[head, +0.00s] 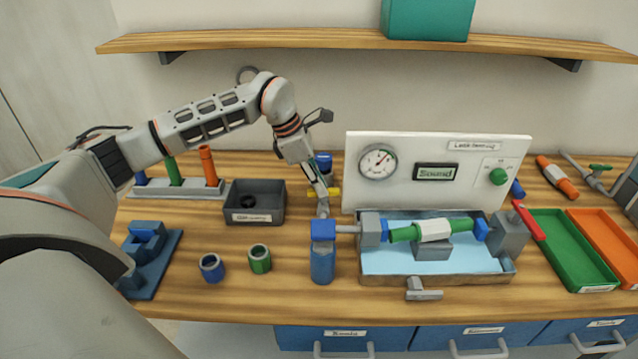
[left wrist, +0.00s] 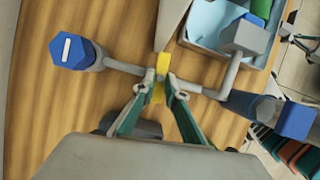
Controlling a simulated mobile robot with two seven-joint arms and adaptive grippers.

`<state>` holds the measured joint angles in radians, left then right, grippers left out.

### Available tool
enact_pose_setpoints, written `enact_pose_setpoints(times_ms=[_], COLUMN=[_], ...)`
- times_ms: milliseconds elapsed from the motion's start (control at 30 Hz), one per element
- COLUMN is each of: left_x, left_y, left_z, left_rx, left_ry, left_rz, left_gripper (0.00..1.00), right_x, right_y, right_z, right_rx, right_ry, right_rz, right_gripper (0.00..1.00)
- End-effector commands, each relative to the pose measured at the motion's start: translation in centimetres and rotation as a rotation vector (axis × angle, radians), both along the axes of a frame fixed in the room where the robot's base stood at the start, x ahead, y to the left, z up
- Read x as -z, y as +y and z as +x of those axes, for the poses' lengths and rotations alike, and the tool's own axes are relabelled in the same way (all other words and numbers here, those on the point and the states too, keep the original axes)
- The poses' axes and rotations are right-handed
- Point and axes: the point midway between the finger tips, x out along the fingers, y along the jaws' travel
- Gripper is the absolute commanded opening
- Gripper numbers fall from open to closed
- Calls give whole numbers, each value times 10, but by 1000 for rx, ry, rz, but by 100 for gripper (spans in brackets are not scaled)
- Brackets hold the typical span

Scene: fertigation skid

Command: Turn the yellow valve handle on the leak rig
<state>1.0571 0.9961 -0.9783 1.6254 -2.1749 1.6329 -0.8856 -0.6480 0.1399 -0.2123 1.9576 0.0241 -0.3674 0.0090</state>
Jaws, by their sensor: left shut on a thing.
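The yellow valve handle (head: 335,191) sits on a grey pipe at the left end of the leak rig. In the left wrist view the yellow handle (left wrist: 161,72) stands between my fingertips. My left gripper (head: 323,205) reaches down to it from above and is shut on it; in the left wrist view its two fingers (left wrist: 160,90) lie on either side. The fingers partly hide the handle in the head view. The leak rig has a white panel (head: 430,190) with a round gauge (head: 378,162) and a display reading "Sound". My right gripper is not in view.
A water basin (head: 440,280) holds a green and white fitting (head: 435,231). A blue-topped cylinder (head: 322,262) stands close to my left gripper. A dark bin (head: 255,215), two small rings and a blue fixture (head: 150,270) lie left. Green (head: 570,250) and orange trays stand right.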

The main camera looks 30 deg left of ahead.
Motion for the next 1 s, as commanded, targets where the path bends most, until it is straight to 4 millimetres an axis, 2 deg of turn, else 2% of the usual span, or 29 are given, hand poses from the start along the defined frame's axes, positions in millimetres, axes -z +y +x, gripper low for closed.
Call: enact_pose_setpoints(times_ms=[400, 1000], left_x=[-1, 0], left_y=[-4, -9], left_z=[-3, -4], left_rx=[-354, -926], left_ry=[-1, -1], left_rz=[1, 0], left_gripper=[0, 0], right_x=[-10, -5], right_y=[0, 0], right_z=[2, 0], right_rx=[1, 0], right_ry=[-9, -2], right_rz=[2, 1], right_gripper=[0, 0])
